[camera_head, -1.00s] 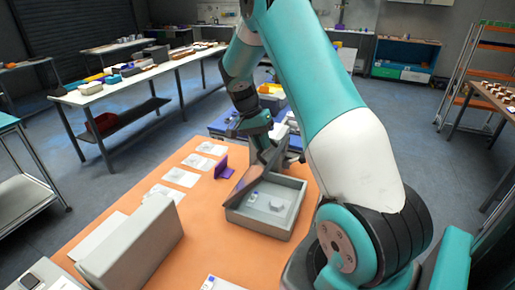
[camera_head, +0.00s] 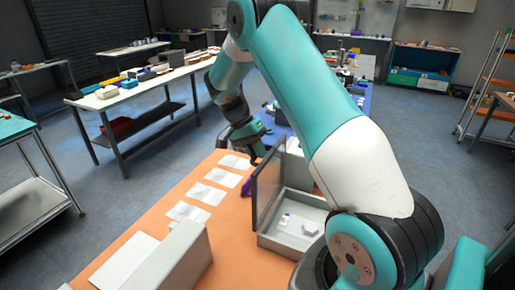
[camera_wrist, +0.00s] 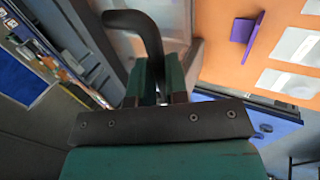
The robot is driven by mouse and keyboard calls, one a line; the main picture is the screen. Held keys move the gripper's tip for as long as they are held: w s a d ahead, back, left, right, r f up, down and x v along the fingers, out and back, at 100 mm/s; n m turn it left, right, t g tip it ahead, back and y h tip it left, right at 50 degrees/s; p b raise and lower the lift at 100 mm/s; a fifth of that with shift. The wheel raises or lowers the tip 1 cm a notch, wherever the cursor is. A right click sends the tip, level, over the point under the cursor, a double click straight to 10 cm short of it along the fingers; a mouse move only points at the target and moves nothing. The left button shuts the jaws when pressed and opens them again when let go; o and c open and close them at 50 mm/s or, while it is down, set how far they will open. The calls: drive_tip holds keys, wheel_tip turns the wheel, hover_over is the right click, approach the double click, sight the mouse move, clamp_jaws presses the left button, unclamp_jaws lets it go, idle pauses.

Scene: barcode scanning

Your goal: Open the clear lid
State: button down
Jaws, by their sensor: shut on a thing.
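The clear lid (camera_head: 268,187) looks like a dark see-through panel. It stands nearly upright along the left side of the grey box (camera_head: 279,246), so the box's inside shows from above. In the wrist view, a pale see-through panel (camera_wrist: 182,18) lies beyond the fingers. A black curved handle (camera_wrist: 150,38) runs down between the green fingers of my gripper (camera_wrist: 160,85), which is shut on it. In the head view, my gripper (camera_head: 256,154) is at the lid's upper edge, small and partly hidden.
Small white items (camera_head: 311,228) lie in the box. A purple stand (camera_wrist: 247,30) and white sheets (camera_head: 203,193) are on the orange table (camera_head: 150,240). A grey block (camera_head: 175,262) stands at the near left. Blue surfaces (camera_wrist: 265,125) lie beyond the table.

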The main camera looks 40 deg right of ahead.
drive_tip(key=shift+f, duration=0.3)
drive_tip(key=c, duration=1.1)
unclamp_jaws()
drive_tip(key=shift+w, duration=0.15)
drive_tip(key=shift+r, duration=0.1)
drive_tip(key=shift+r, duration=0.1)
drive_tip(key=p+v, duration=0.3)
drive_tip(key=v, duration=0.9)
drive_tip(key=shift+w+a, duration=0.1)
drive_tip(key=shift+w, duration=0.05)
drive_tip(key=shift+a, duration=0.1)
